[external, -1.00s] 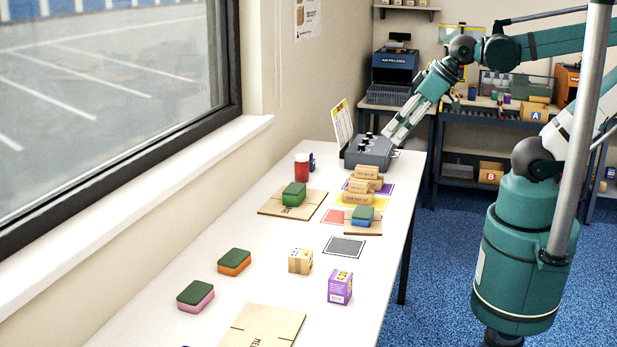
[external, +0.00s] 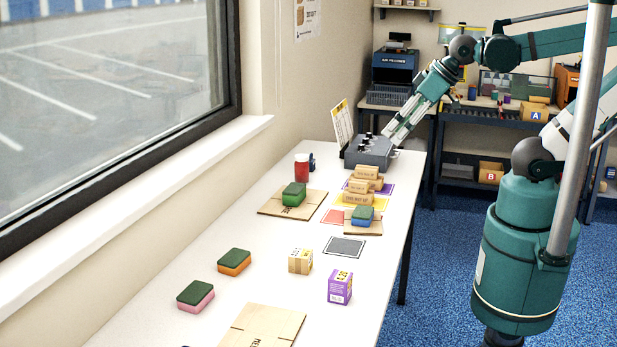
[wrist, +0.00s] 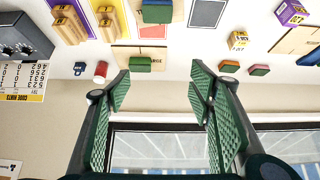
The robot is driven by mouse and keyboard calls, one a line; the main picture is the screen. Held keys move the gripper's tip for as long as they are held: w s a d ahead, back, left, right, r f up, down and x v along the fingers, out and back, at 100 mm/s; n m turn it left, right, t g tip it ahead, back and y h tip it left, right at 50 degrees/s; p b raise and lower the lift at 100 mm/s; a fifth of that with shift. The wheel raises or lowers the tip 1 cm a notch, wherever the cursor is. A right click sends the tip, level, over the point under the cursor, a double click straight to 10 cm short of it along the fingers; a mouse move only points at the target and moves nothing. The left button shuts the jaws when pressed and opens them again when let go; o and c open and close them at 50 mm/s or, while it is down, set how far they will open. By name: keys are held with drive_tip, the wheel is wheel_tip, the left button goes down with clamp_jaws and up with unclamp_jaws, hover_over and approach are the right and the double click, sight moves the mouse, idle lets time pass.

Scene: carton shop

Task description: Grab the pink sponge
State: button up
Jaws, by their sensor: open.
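The pink sponge (external: 195,296), with a dark green top, lies flat on the white table at the near left, beside the orange sponge (external: 234,262). In the wrist view the pink sponge (wrist: 259,70) is small, right of the fingers and well apart from them. My gripper (wrist: 158,88) is open, with its green ridged fingers spread and nothing between them. In the external view my arm reaches down at the table's far end by the grey control box, far from the pink sponge; the fingers cannot be made out clearly there.
A green sponge (external: 293,195) sits on a cardboard sheet, with a red-and-white jar (external: 302,168) behind it. A blue sponge (external: 362,216), small cartons, a purple box (external: 340,287) and a grey control box (external: 369,152) stand along the table. The window sill borders the left side.

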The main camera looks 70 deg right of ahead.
idle(0.3)
drive_tip(key=w+a+r+n+g, duration=0.1)
drive_tip(key=w+a+r+n, duration=0.2)
drive_tip(key=w, duration=0.4)
drive_tip(key=w+a+r+n+g, duration=0.1)
drive_tip(key=w+a+r+n, duration=0.1)
drive_tip(key=w+a, duration=0.45)
drive_tip(key=n+g, duration=0.5)
drive_tip(key=n, duration=0.7)
hover_over(194, 292)
drive_tip(key=f, duration=2.6)
drive_tip(key=shift+d+f+p, duration=0.2)
drive_tip(key=shift+f+p, duration=0.15)
drive_tip(key=shift+p, duration=0.05)
drive_tip(key=shift+a+f, duration=0.15)
